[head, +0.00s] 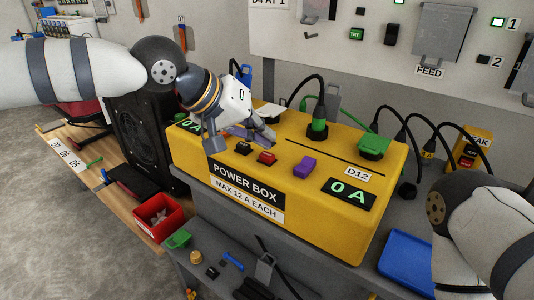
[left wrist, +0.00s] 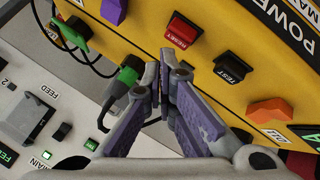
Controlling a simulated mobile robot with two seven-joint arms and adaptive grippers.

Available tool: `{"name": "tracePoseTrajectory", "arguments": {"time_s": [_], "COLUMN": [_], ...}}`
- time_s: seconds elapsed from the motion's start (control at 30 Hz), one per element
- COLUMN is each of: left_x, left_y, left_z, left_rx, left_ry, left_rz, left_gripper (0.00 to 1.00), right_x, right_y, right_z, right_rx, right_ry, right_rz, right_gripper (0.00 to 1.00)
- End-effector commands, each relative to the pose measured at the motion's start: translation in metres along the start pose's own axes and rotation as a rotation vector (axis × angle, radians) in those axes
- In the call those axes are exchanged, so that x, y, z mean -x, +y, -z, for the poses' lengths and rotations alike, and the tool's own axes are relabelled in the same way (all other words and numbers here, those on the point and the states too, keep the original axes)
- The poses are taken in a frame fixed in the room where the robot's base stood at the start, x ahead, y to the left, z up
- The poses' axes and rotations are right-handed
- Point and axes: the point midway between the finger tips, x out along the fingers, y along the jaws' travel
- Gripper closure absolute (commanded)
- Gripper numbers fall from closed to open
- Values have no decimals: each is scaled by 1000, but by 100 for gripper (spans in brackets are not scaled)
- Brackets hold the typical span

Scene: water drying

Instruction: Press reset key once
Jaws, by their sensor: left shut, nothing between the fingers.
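The red reset key (head: 267,158) sits on the front top of the yellow power box (head: 350,240), marked RESET in the left wrist view (left wrist: 183,31). A black TEST key (head: 243,148) is beside it, and it also shows in the left wrist view (left wrist: 232,67). My left gripper (head: 250,136) hangs over the box just behind these keys. In the left wrist view its purple-padded fingers (left wrist: 172,62) are shut and empty, with their tips just beside the reset key. I cannot tell how high the tips are above the box. My right gripper is out of view.
A purple switch (head: 304,167) is right of the reset key; an orange key (left wrist: 268,112) is beyond TEST. Plugs, including a green one (head: 318,125), stand behind on the box. A red bin (head: 158,216) and blue tray (head: 407,260) flank the box.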

Motion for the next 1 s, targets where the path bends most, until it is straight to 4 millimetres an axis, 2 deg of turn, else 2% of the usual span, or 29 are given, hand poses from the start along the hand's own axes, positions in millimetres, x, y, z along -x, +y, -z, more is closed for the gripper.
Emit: {"name": "tracePoseTrajectory", "arguments": {"time_s": [0.13,1.0], "left_x": [-5,-10], "left_y": [-4,-7], "left_z": [-4,-7], "left_rx": [3,1], "left_ry": [-3,-1], "left_rz": [0,0], "left_gripper": [100,100], "right_x": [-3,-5], "right_y": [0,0], "right_z": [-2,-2], "right_rx": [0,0], "right_ry": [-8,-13], "right_rz": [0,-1], "right_gripper": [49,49]}}
